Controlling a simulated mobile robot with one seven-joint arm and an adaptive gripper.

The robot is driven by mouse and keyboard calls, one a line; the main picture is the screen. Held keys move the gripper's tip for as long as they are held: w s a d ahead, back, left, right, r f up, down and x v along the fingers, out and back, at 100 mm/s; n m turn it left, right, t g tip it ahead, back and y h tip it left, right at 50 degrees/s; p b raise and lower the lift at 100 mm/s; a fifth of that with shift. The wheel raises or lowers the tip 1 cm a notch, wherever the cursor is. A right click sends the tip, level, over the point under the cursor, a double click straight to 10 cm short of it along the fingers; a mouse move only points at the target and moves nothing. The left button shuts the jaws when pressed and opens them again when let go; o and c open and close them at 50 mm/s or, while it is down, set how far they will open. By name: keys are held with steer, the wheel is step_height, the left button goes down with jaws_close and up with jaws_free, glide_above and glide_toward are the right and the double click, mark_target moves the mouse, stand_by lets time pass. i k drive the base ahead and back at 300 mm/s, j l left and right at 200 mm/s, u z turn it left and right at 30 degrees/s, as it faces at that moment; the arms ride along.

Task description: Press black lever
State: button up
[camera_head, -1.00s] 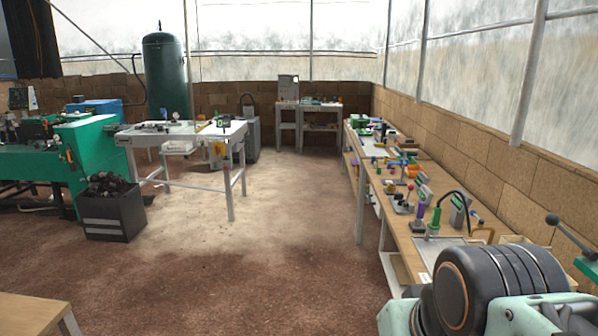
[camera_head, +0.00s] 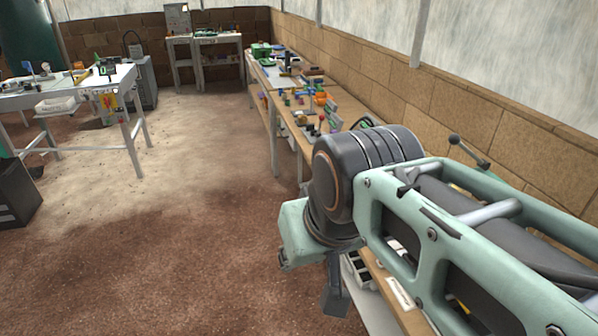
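A dark lever with a round black knob (camera_head: 455,140) sticks up at the right, beyond my arm and in front of the brick wall. Its lower end and mount are hidden behind my arm. I cannot tell for certain that it is the task's lever. My arm crosses the right half of the view, and its dark joint stands over the long bench. A dark part hangs below the arm, probably my gripper (camera_head: 336,297). Its fingers cannot be made out, and it appears apart from the lever.
A long wooden bench (camera_head: 268,84) with several small tools and devices runs along the brick wall (camera_head: 400,80). A white table (camera_head: 120,75) stands at the left, and a dark bin (camera_head: 14,195) at the left edge. The brown floor (camera_head: 150,250) between is clear.

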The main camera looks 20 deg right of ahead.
mark_target(454, 140)
steer(key=i+j+z, duration=0.1)
steer(key=z, duration=1.5)
steer(key=i+j, duration=0.05)
